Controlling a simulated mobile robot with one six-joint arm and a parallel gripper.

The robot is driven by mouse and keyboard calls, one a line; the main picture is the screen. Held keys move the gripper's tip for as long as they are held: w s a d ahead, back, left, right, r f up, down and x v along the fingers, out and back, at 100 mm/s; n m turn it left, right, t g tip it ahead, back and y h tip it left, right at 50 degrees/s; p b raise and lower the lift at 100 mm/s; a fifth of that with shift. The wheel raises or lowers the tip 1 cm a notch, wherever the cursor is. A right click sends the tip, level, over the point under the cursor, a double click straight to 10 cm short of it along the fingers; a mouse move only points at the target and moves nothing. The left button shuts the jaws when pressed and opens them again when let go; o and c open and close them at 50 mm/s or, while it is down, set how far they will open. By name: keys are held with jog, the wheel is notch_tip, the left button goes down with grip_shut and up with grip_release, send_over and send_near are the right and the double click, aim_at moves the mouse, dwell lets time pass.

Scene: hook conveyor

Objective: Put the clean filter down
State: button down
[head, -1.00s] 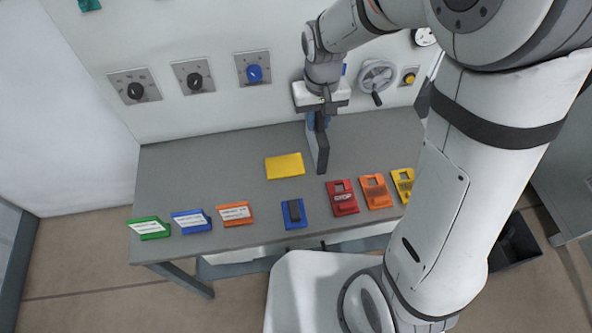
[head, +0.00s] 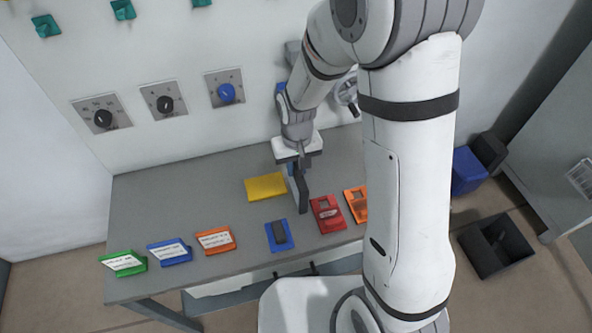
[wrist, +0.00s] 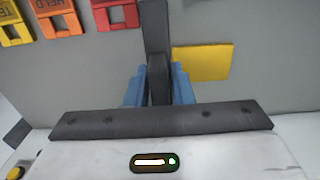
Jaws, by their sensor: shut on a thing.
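My gripper (head: 294,172) is shut on a dark grey slab (head: 302,194), which appears to be the filter. The slab stands upright on edge, just right of a flat yellow pad (head: 266,187) on the grey table. I cannot tell whether its lower edge touches the table. In the wrist view the slab (wrist: 154,28) sits between the blue fingers (wrist: 157,88), and the yellow pad (wrist: 201,62) lies beside it on the right, apart from it. No mark showing clean or dirty is visible on the slab.
On the grey table (head: 150,205), green (head: 124,262), blue (head: 169,252) and orange (head: 216,240) label holders stand front left. Blue (head: 279,235), red (head: 327,213) and orange (head: 356,203) tags lie front right, close to the slab. Dials line the back wall. The table's left part is clear.

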jog(key=shift+f, duration=1.3)
jog(key=c, duration=1.3)
grip_release()
jog(key=shift+o, duration=0.2)
